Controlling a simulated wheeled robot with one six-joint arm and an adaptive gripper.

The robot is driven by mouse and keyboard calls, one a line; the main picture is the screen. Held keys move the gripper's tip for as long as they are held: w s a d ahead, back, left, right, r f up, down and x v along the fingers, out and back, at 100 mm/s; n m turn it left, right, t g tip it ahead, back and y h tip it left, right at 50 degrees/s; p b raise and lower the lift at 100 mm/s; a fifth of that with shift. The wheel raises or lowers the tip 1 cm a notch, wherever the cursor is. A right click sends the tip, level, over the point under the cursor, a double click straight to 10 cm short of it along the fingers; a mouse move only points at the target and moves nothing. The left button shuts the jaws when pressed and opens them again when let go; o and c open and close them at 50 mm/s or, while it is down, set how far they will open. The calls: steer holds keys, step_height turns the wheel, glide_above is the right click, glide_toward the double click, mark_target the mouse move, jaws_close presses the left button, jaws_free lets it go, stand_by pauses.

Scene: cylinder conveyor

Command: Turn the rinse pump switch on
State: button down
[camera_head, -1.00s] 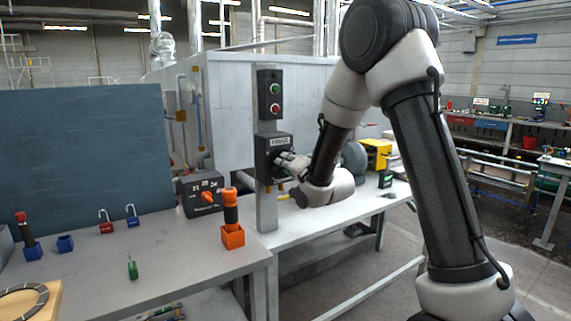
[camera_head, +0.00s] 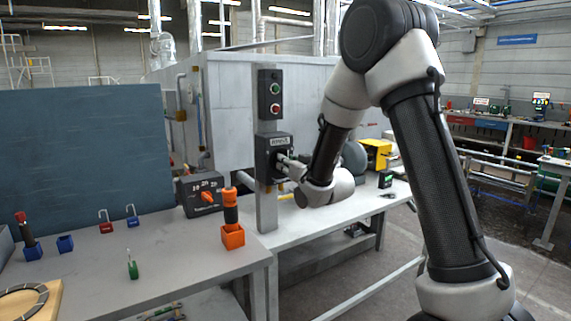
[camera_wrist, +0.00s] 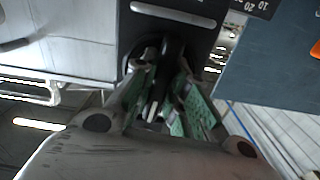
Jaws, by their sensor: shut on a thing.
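The rinse pump switch box (camera_head: 264,170) is a black box with a pale label, mounted on a grey post below a box with green and red buttons. In the wrist view its dark face (camera_wrist: 190,32) fills the top centre. My gripper (camera_head: 284,160) reaches the front of this box from the right. In the wrist view, my gripper (camera_wrist: 165,85) has its green-padded fingers on either side of a dark switch handle (camera_wrist: 174,50) and is shut on it. The fingers and arm hide much of the handle in the head view, so its exact setting cannot be read.
A button box (camera_head: 270,94) sits above on the post (camera_head: 267,212). A black dial box with an orange knob (camera_head: 207,197) and an orange holder (camera_head: 232,236) stand left on the table. A blue panel (camera_head: 80,150) is behind.

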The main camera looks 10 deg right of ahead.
steer(key=shift+f+n, duration=0.1)
steer(key=shift+n, duration=0.6)
steer(key=c, duration=1.4)
jaws_free()
steer(key=shift+s, duration=0.1)
steer(key=v, duration=0.7)
steer(key=shift+s, duration=0.15)
